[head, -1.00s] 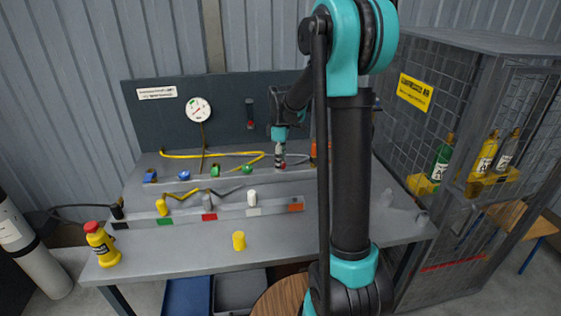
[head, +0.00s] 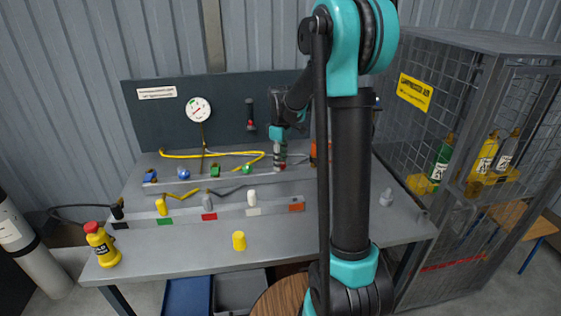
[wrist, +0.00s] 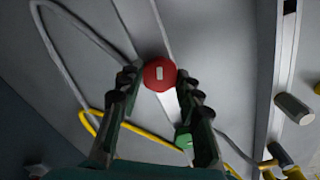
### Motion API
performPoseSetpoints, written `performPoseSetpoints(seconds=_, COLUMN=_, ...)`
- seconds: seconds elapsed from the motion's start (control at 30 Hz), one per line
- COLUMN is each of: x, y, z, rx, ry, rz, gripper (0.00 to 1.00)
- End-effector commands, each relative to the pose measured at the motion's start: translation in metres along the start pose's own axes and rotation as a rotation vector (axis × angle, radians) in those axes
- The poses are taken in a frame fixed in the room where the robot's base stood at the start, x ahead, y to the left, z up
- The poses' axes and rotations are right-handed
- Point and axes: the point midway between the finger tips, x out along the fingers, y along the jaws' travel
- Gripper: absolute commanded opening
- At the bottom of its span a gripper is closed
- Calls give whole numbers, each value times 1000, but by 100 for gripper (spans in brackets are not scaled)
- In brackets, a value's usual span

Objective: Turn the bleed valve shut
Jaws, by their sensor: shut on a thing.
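The red valve knob (wrist: 160,73), with a white mark on top, sits between my fingertips in the wrist view. My gripper (wrist: 158,80) is shut on its sides. In the head view my gripper (head: 280,163) is low over the back right of the workbench, at the end of the valve row, and largely covers the knob. I take this knob for the bleed valve; no label on it can be read. The round white gauge (head: 199,110) hangs on the dark back panel; its reading is too small to tell.
A green knob (head: 246,169) stands left of my gripper, with blue ones farther left. A yellow hose (head: 215,154) runs behind them. A rail (head: 183,216) with several coloured fittings lies in front.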

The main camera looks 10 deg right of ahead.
Motion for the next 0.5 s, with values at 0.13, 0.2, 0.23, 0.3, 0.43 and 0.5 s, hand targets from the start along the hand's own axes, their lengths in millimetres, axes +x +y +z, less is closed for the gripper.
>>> performPoseSetpoints(seconds=0.13, x=0, y=0, z=0, rx=134, ry=0, rz=0, gripper=6)
performPoseSetpoints(seconds=0.2, x=0, y=0, z=0, rx=201, ry=0, rz=0, gripper=6)
performPoseSetpoints(seconds=0.23, x=0, y=0, z=0, rx=230, ry=0, rz=0, gripper=6)
performPoseSetpoints(seconds=0.3, x=0, y=0, z=0, rx=296, ry=0, rz=0, gripper=6)
performPoseSetpoints(seconds=0.43, x=0, y=0, z=0, rx=420, ry=0, rz=0, gripper=6)
performPoseSetpoints(seconds=0.5, x=0, y=0, z=0, rx=487, ry=0, rz=0, gripper=6)
